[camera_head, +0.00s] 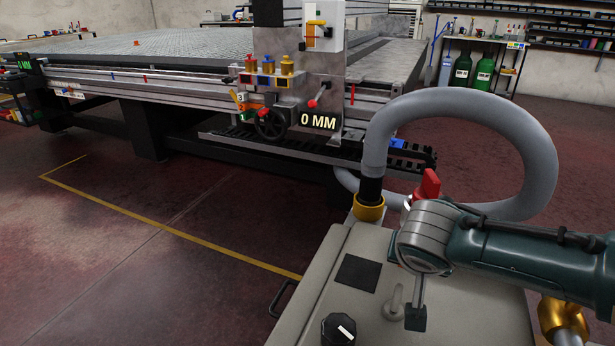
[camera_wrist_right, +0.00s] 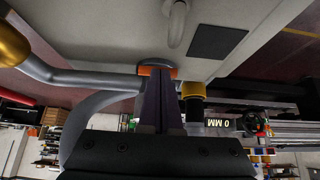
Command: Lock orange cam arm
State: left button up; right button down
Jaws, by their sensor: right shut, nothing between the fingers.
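An orange part (camera_wrist_right: 157,71), which looks like the cam arm, shows in the right wrist view as a short curved piece against the pale cabinet. It sits at the end of a grey pipe (camera_wrist_right: 85,78). My right gripper (camera_wrist_right: 160,82) is shut and empty, its dark fingers pointing at the orange part. The fingertips overlap its lower edge in the picture; I cannot tell whether they touch. In the head view my right arm covers this spot, and the fingers cannot be made out. My left gripper is in neither view.
The cabinet (camera_head: 335,275) carries a brass collar (camera_head: 369,207) with a thick grey hose (camera_head: 545,150), a black knob (camera_head: 338,330) and a grey hook-shaped handle (camera_head: 394,298). A red handle (camera_head: 428,185) rises behind my wrist. Open floor lies left, before the grid table (camera_head: 185,50).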

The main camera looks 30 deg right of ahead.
jog(key=shift+d+f, duration=0.1)
jog(key=shift+f, duration=0.4)
jog(key=shift+b+x, duration=1.4)
jog(key=shift+b, duration=0.1)
jog(key=shift+d+f, duration=0.1)
